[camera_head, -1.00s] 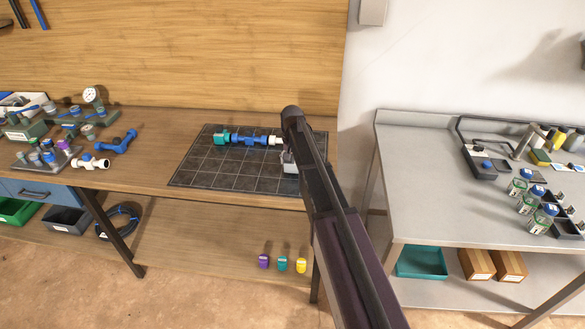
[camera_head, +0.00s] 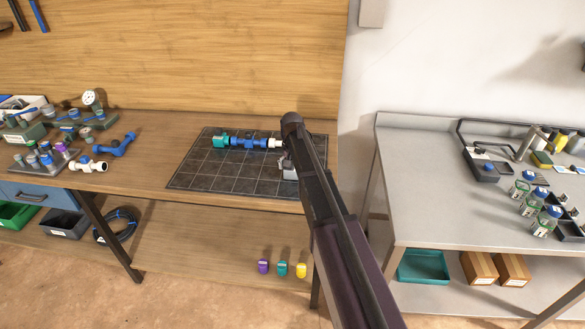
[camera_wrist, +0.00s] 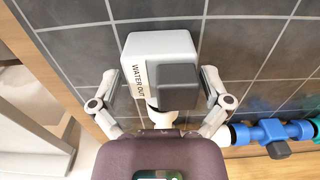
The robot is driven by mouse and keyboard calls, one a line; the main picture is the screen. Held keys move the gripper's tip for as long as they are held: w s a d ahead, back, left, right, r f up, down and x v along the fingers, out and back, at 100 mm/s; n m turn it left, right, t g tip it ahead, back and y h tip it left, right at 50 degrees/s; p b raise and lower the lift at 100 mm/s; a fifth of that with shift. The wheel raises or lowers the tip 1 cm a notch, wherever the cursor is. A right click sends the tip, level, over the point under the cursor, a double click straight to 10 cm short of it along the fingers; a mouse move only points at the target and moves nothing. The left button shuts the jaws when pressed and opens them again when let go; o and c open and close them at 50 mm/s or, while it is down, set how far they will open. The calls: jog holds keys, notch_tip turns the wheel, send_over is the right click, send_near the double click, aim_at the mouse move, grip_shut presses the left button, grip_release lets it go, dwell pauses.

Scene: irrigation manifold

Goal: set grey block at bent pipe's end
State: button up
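The grey block (camera_wrist: 160,50), marked WATER OUT and with a darker square part, lies on the dark tiled mat in the wrist view. It also shows partly behind my arm in the head view (camera_head: 287,163). A white pipe end (camera_wrist: 166,117) meets or nearly meets the block's near side; the exact fit is hidden. The blue and white pipe line (camera_head: 248,142) runs left from there to a teal block (camera_head: 220,141). My gripper (camera_wrist: 160,80) has its fingers on either side of the grey block, with small gaps showing, so it looks open.
The tiled mat (camera_head: 210,178) has free room in front of the pipe line. Other fittings, including a blue one (camera_head: 117,145), lie to the left on the wooden bench. A grey table (camera_head: 430,180) with bottles stands to the right. Coloured caps (camera_head: 282,268) sit on the lower shelf.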

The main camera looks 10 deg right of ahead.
jog(key=shift+r, duration=0.1)
dwell(0.3)
notch_tip(320, 180, up, 12)
jog(key=p, duration=1.2)
jog(key=shift+s, duration=0.15)
dwell(0.6)
jog(key=s+n, duration=0.3)
jog(key=s, duration=2.6)
jog(key=shift+n, duration=0.3)
jog(key=shift+w+d, duration=0.1)
